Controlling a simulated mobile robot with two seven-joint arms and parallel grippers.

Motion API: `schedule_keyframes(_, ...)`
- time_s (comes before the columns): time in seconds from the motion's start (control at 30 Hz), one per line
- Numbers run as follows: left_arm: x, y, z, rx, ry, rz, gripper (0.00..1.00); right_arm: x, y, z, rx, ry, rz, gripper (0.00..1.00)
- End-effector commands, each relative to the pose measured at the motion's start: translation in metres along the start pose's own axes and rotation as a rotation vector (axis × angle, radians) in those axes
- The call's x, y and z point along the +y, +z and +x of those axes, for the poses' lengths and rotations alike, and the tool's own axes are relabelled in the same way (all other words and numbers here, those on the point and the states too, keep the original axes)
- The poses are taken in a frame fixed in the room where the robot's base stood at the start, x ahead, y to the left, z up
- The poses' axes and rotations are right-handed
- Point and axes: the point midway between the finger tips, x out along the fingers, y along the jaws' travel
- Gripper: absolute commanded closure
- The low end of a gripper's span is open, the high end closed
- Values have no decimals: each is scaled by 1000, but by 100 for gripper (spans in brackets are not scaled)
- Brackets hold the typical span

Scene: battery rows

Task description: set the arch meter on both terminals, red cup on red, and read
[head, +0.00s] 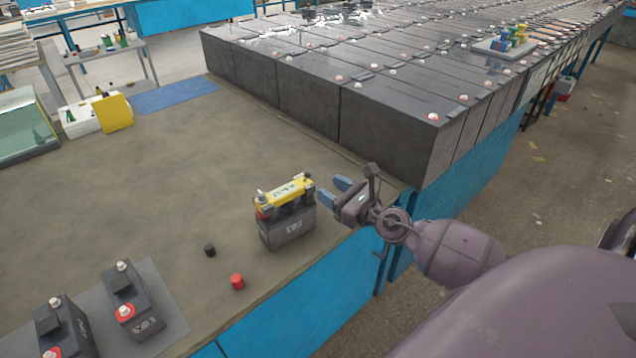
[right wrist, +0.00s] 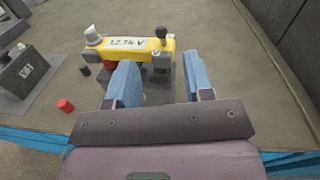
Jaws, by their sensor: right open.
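The yellow arch meter (head: 284,193) sits across the top of a dark battery (head: 288,233) near the table's front edge. In the right wrist view the meter (right wrist: 126,47) shows a display of about 12.7 V; its last digit is unclear. Red shows under its left end and a dark foot under its right end. I cannot tell how fully the cups seat on the terminals, which are mostly hidden. My right gripper (head: 338,191) is open and empty, just right of the meter and apart from it. The right wrist view shows its two blue fingers (right wrist: 162,84) spread. My left gripper is not in view.
A loose red cap (head: 237,281) and black cap (head: 209,249) lie left of the battery. Two more batteries stand on a grey mat (head: 168,312) at front left. A large block of dark batteries (head: 385,128) rises behind my right gripper. The middle of the table is clear.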

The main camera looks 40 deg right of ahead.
Motion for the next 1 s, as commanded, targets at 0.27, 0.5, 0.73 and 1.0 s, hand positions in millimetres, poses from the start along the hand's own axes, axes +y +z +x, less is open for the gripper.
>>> schedule_keyframes(0.27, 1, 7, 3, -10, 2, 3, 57, 0, -1, -25, 1, 0, 0, 53)
schedule_keyframes(0.5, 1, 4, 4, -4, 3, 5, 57, -1, 1, -27, -2, -1, -1, 53)
schedule_keyframes(0.73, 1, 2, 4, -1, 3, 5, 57, 0, 1, -27, -1, -1, 0, 53)
schedule_keyframes(1.0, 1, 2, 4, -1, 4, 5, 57, 0, 1, -27, -1, -1, 11, 53)
